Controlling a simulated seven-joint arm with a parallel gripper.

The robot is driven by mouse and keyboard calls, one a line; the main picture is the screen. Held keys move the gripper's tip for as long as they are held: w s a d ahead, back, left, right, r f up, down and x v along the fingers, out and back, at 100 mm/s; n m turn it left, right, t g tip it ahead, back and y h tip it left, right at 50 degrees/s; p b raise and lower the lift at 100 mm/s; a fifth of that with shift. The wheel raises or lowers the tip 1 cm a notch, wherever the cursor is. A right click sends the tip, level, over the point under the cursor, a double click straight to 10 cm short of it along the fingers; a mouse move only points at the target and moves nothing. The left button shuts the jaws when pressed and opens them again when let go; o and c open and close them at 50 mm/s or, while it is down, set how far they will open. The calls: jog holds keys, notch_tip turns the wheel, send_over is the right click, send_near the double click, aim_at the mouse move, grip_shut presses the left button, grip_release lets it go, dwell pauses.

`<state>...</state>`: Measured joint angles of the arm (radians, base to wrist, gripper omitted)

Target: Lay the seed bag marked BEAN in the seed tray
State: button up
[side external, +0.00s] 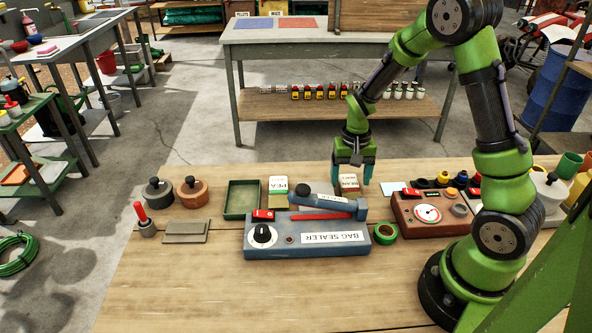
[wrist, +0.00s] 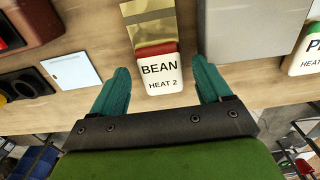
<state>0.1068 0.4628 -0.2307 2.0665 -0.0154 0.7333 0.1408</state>
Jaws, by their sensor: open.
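The seed bag marked BEAN (wrist: 160,72) shows in the wrist view, its white label reading BEAN HEAT 2 below a red band and a gold body. It lies between the two teal fingers of my gripper (wrist: 160,90), which are open and apart from it at both sides. In the side view my gripper (side external: 354,176) hangs over the bench at the BEAN bag (side external: 350,184), which is partly hidden by the gripper and the sealer. The green seed tray (side external: 242,199) lies on the bench to the left and looks empty.
A bag marked PEA (side external: 278,186) stands between the tray and my gripper. The blue-grey bag sealer (side external: 306,240) is in front, its raised lever close to both bags. A red-brown device with a dial (side external: 428,213) is at the right. The bench's front is clear.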

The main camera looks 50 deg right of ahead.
aim_at(351, 182)
notch_tip(351, 182, up, 16)
jog(key=s+a+r+n+t+y, duration=0.2)
jog(key=s+a+r+n+t, duration=0.2)
jog(key=s+a, duration=0.6)
jog(key=a+r+t, duration=0.2)
jog(key=a, duration=0.1)
jog(key=shift+a+r+n+t, duration=0.2)
jog(key=shift+r+n+t, duration=0.1)
jog(key=shift+r+t, duration=0.1)
jog(key=shift+s+a, duration=0.25)
jog(key=shift+s, duration=0.15)
jog(key=shift+c, duration=0.3)
jog(key=shift+s+a, duration=0.15)
jog(key=shift+s, duration=0.05)
jog(key=shift+c, duration=1.4)
